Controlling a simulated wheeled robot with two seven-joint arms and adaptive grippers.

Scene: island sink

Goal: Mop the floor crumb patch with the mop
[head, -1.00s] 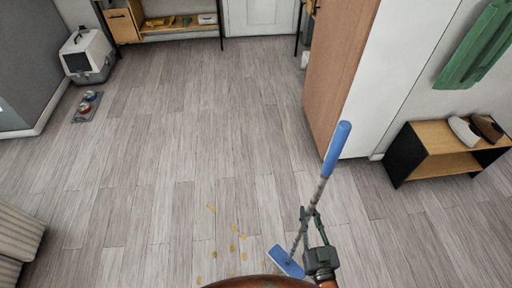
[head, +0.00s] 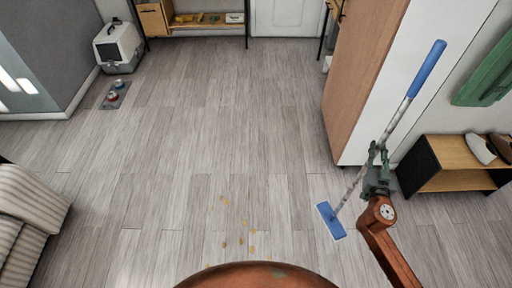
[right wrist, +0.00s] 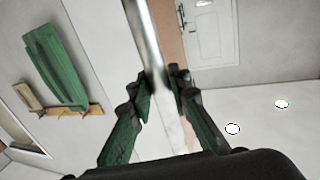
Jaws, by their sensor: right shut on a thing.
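The mop (head: 400,110) has a blue grip, a grey shaft and a flat blue head (head: 331,221). My right gripper (head: 377,158) is shut on the shaft at about its middle, and the mop leans with its top to the right. The shaft also shows between the fingers in the right wrist view (right wrist: 150,40). I cannot tell whether the mop head touches the floor. The crumb patch (head: 243,224), several small yellow-brown bits, lies on the floor left of the mop head, apart from it. Part of the patch may be hidden by my body. My left gripper is not in view.
A tall wood and white cabinet (head: 365,75) stands behind the mop. A shoe bench (head: 450,165) is at the right. A pet carrier (head: 118,45) and bowls (head: 114,92) are far left, a striped seat (head: 30,210) near left. The middle floor is clear.

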